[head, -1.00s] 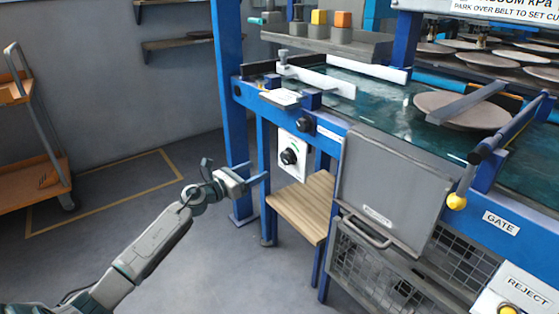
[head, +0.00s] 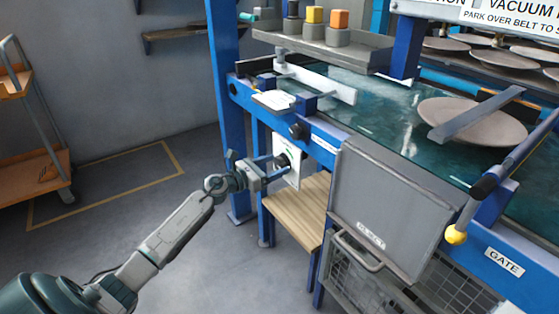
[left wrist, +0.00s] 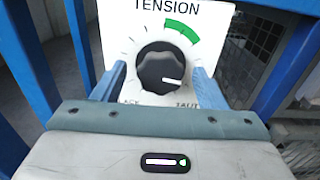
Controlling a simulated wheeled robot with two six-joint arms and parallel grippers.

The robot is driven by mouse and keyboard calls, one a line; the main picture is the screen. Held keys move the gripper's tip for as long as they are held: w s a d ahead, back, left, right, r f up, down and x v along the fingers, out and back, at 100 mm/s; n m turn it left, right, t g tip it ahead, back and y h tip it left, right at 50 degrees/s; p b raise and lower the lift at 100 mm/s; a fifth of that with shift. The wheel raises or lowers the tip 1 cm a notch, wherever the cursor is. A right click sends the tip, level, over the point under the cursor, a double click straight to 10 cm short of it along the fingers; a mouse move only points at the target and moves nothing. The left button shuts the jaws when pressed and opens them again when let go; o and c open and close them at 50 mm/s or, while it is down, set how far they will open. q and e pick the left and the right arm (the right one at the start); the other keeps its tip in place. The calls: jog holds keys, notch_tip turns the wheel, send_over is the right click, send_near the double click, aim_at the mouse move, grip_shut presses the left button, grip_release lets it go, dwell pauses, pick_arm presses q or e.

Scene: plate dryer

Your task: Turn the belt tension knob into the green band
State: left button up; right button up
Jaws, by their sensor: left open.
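The black belt tension knob (left wrist: 158,66) sits on a white dial panel (left wrist: 118,32) marked TENSION. Its white pointer mark faces right and slightly down, toward the TAUT end. The green band (left wrist: 183,30) is at the dial's upper right, and the pointer is outside it. My left gripper (left wrist: 160,78) is open, with one blue finger on each side of the knob and a visible gap to it. In the head view my left gripper (head: 274,171) is in front of the panel (head: 291,172) and partly covers it. My right gripper is not in view.
A blue post (head: 226,110) stands just left of the panel. A wooden shelf (head: 297,210) lies below it. A grey reject bin (head: 385,205) is to the right. The belt (head: 390,125) with a plate (head: 480,122) runs above.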

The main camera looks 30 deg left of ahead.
pick_arm(q)
jog(key=shift+s+r, duration=0.1)
jog(key=shift+s, duration=0.05)
jog(key=c, duration=1)
